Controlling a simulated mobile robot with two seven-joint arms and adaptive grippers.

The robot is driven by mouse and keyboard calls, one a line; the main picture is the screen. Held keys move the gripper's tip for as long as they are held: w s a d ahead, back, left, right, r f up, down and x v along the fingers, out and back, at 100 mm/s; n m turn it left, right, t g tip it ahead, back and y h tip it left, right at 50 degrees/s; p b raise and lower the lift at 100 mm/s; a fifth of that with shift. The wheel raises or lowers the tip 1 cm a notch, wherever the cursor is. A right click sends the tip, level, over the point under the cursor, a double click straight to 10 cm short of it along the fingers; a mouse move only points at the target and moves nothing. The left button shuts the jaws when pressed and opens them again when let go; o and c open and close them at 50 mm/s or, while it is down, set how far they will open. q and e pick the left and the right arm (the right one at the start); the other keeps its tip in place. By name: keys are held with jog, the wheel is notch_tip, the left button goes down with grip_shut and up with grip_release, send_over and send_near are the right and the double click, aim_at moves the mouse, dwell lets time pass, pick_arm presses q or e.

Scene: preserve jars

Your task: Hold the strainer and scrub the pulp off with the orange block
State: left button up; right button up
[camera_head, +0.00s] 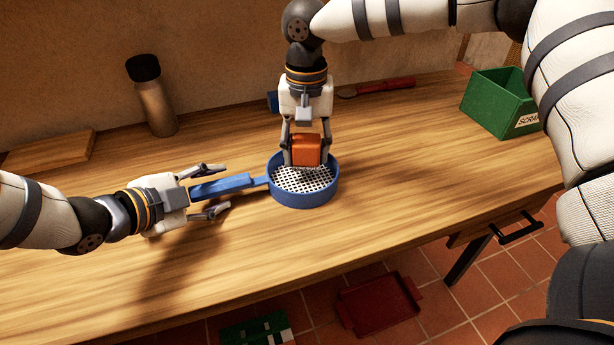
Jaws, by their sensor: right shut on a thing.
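The blue strainer (318,199) sits on the wooden table, its pale mesh facing up and its handle (225,187) pointing left. My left gripper (215,190) is open, with one finger on each side of the handle and visible gaps between. My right gripper (306,158) comes down from above and is shut on the orange block (306,150). The block is over the back part of the mesh, inside the rim; whether it touches the mesh I cannot tell. No pulp can be made out on the visible mesh; the part under the block is hidden.
A metal bottle with a black cap (152,97) and a wooden board (48,151) stand at the back left. A red-handled tool (385,87) lies behind the strainer. A green bin (500,103) stands at the back right. A red tray (380,305) lies on the floor. The table right of the strainer is clear.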

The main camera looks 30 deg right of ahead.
pick_arm(q)
jog(key=v, duration=1.2)
